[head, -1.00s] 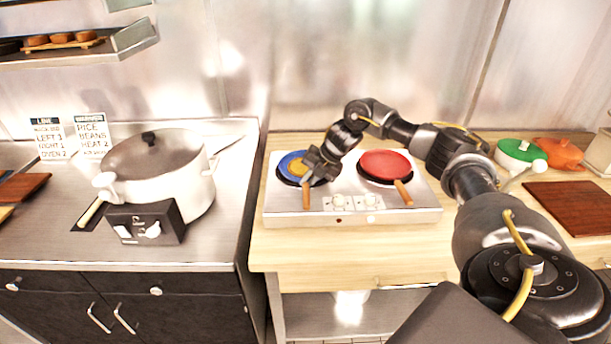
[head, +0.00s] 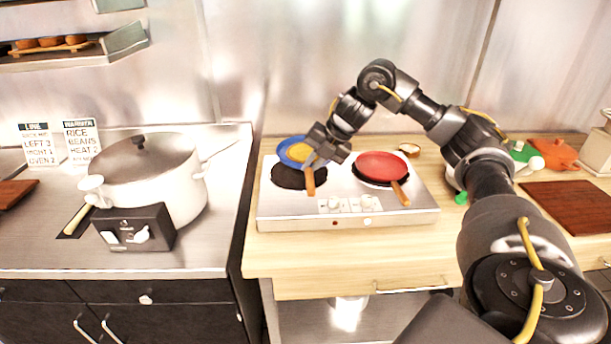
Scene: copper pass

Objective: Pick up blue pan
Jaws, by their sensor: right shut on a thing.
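The blue pan (head: 291,145), with something yellow (head: 299,151) in it and a wooden handle (head: 310,184), is raised above the left black burner (head: 292,178) of the silver hob. My right gripper (head: 318,161) is shut on the pan at its handle end and hides part of the pan's right side. The red pan (head: 381,165), also wooden-handled, sits on the right burner. My left gripper is not in view.
The hob (head: 275,211) stands on a wooden counter (head: 264,253). A large white pot (head: 185,194) is on the steel counter at left.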

